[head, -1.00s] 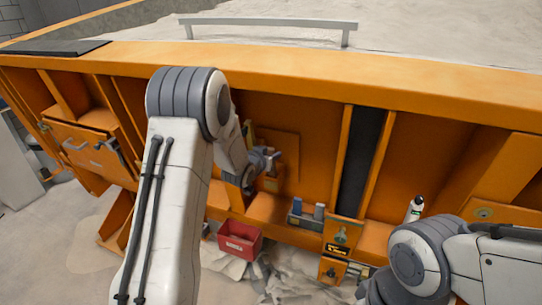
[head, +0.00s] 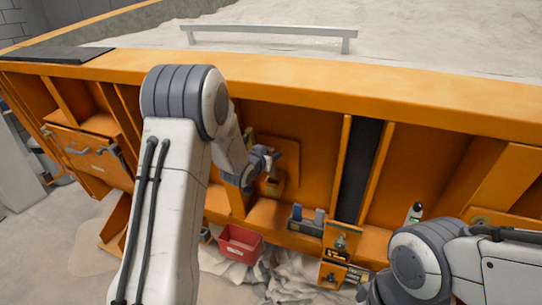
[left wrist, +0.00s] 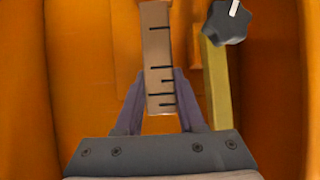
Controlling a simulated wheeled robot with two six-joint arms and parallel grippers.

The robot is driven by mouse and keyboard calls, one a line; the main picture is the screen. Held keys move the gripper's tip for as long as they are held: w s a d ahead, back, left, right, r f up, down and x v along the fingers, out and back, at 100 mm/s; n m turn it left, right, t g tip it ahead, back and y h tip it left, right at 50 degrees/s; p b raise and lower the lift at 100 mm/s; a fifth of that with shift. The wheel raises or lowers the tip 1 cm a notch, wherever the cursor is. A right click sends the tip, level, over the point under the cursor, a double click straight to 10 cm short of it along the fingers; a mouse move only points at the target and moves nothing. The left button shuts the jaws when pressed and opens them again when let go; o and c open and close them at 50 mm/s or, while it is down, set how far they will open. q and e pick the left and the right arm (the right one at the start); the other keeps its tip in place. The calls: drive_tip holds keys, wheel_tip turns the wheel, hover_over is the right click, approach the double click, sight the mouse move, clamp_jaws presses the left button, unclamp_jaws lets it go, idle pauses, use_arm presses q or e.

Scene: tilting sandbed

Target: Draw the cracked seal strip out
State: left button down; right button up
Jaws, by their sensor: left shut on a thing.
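The cracked seal strip (left wrist: 158,60) is a tan bar with several short black marks across its lower part. It stands upright in the left wrist view, and its top runs out of the picture. My left gripper (left wrist: 158,106) is shut on the strip near its lower end, one purple-grey finger on each side. In the head view my left gripper (head: 268,168) is inside an orange bay below the rim, partly hidden by my arm.
A yellow bar (left wrist: 216,85) with a dark knob (left wrist: 226,22) stands just right of the strip. Orange walls flank the bay. Below are a red bin (head: 240,243) and a grey holder (head: 305,222). A white bottle (head: 414,212) stands to the right.

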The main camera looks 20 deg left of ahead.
use_arm(q)
drive_tip(key=shift+s, duration=0.1)
drive_tip(key=s+b, duration=0.2)
drive_tip(key=s, duration=0.5)
drive_tip(key=shift+s+a, duration=0.15)
drive_tip(key=shift+s, duration=0.25)
